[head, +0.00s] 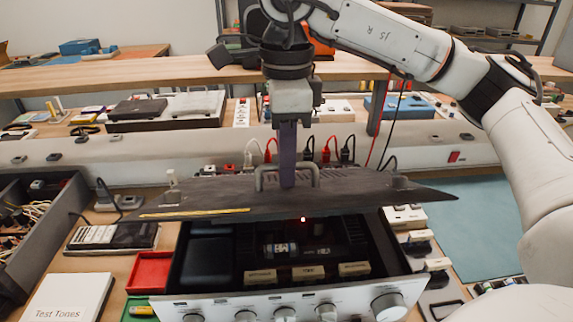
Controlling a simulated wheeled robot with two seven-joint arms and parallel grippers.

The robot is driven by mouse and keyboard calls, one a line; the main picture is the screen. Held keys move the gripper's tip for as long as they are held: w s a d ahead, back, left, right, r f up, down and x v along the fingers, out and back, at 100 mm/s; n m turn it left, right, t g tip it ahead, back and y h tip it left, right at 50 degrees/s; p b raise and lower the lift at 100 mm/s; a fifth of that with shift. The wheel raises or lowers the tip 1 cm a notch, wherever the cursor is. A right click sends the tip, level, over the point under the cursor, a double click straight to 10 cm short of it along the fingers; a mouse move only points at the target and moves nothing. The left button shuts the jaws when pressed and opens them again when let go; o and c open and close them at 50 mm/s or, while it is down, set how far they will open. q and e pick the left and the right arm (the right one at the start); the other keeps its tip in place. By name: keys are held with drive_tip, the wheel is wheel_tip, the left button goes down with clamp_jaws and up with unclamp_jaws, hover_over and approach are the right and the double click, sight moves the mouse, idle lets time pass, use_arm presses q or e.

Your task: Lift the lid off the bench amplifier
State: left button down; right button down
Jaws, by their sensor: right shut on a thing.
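The bench amplifier (290,304) stands on the bench at the bottom middle, its pale front panel with several knobs facing me. Its top is uncovered and parts show inside. The dark flat lid (370,197) is raised above it, roughly level, with a handle on its top. My right gripper (288,182) points down at the lid and is shut on the handle. A gap shows between the lid and the amplifier's front; the lid hides the amplifier's rear edge. My left gripper is not in view.
A red tray (150,272), a Test Tones booklet (72,298) and a dark meter (113,237) lie left of the amplifier. A grey bin with wires (38,215) stands at far left. Cables and plugs (325,150) line the back. A teal mat (480,220) lies at right, mostly bare.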

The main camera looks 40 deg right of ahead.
drive_tip(key=shift+r+p, duration=1.2)
drive_tip(key=shift+r, duration=1.8)
